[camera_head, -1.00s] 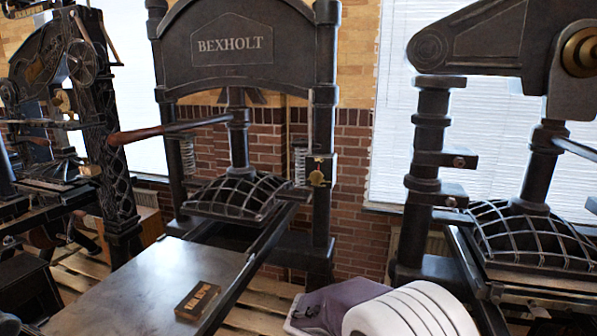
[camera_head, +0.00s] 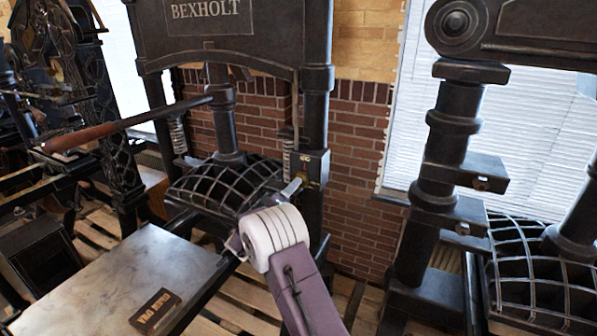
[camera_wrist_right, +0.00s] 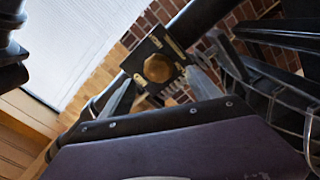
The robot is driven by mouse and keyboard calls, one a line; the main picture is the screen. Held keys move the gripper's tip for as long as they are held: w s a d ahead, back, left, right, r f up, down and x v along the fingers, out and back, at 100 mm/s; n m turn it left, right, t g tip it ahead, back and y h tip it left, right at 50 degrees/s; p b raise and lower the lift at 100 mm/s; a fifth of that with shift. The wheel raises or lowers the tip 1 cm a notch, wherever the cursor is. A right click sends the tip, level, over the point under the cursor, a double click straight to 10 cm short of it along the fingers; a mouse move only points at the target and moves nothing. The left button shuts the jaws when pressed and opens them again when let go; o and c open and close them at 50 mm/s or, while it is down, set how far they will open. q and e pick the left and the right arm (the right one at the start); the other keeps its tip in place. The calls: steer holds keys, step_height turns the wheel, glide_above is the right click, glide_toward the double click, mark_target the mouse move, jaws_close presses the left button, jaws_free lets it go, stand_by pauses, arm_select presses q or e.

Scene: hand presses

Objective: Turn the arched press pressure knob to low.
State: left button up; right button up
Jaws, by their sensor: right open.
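The arched press (camera_head: 225,62), marked BEXHOLT, stands left of centre in the head view. Its dark knob plate (camera_head: 316,166) is on the right column, with the brass knob largely hidden behind my gripper. In the right wrist view the brass, many-sided knob (camera_wrist_right: 158,68) shows face-on on its plate (camera_wrist_right: 140,58). My right gripper (camera_head: 293,186) is open just in front of the plate. In the wrist view its fingers (camera_wrist_right: 162,82) appear on either side of the knob; I cannot tell whether they touch it. My left gripper is out of view.
The press's long handle (camera_head: 125,125) reaches out to the left. A bed plate (camera_head: 120,285) with a small type block (camera_head: 155,312) lies in front. Another press (camera_head: 445,150) stands at the right, and an ornate press (camera_head: 95,95) at the far left.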

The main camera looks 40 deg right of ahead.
mark_target(302, 178)
steer(key=p+x, duration=0.1)
steer(key=x, duration=0.1)
steer(key=p+x, duration=0.2)
steer(key=x, duration=0.1)
steer(key=p+x, duration=0.1)
steer(key=x, duration=0.2)
steer(key=shift+r, duration=0.25)
steer(key=shift+w+d+p, duration=0.15)
steer(key=shift+p, duration=0.2)
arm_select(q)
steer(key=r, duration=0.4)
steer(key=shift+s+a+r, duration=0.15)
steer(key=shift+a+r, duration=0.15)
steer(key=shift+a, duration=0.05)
arm_select(e)
steer(key=shift+d+f, duration=0.1)
steer(key=c, duration=1.3)
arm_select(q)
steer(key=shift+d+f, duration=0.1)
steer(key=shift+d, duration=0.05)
arm_select(e)
steer(key=shift+c, duration=0.2)
